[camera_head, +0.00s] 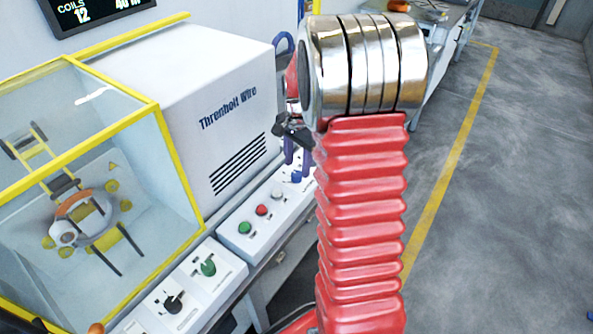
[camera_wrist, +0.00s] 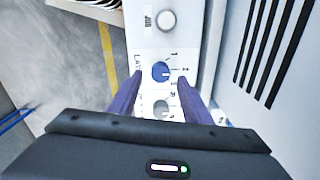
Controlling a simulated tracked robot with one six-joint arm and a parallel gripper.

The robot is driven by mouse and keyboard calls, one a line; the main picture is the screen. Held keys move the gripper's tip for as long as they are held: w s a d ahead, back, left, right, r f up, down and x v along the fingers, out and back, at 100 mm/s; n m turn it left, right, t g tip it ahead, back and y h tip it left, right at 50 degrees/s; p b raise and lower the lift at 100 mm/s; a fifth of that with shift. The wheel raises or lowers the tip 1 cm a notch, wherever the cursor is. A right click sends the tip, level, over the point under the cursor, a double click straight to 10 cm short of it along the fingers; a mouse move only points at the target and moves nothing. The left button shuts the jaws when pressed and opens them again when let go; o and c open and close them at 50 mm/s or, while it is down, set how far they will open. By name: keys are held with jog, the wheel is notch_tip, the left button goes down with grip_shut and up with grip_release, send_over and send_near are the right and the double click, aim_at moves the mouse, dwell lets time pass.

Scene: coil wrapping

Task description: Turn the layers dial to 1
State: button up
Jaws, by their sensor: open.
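The blue layers dial (camera_wrist: 161,71) sits on a white control panel in the wrist view, with printed numbers around its right side and a partly hidden label on its left. The 1 is at its upper right. The dial's pointer is too small to read surely. My gripper (camera_wrist: 159,80) is open, its purple fingers on either side of the dial with gaps showing. Whether they reach the dial's height I cannot tell. In the head view my gripper (camera_head: 297,166) is over the panel, partly hidden behind my red arm.
A grey knob (camera_wrist: 162,106) lies between the fingers, nearer the palm. A pale JOG button (camera_wrist: 165,20) is beyond the dial. Green (camera_head: 245,228) and red (camera_head: 261,210) buttons share the panel. The white machine housing (camera_head: 215,95) rises beside it. Floor to the right is clear.

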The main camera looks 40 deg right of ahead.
aim_at(297, 173)
jog(key=shift+f, duration=1.65)
jog(key=shift+c, duration=0.7)
jog(key=c, duration=0.9)
jog(key=shift+a, duration=0.25)
jog(key=shift+d, duration=0.2)
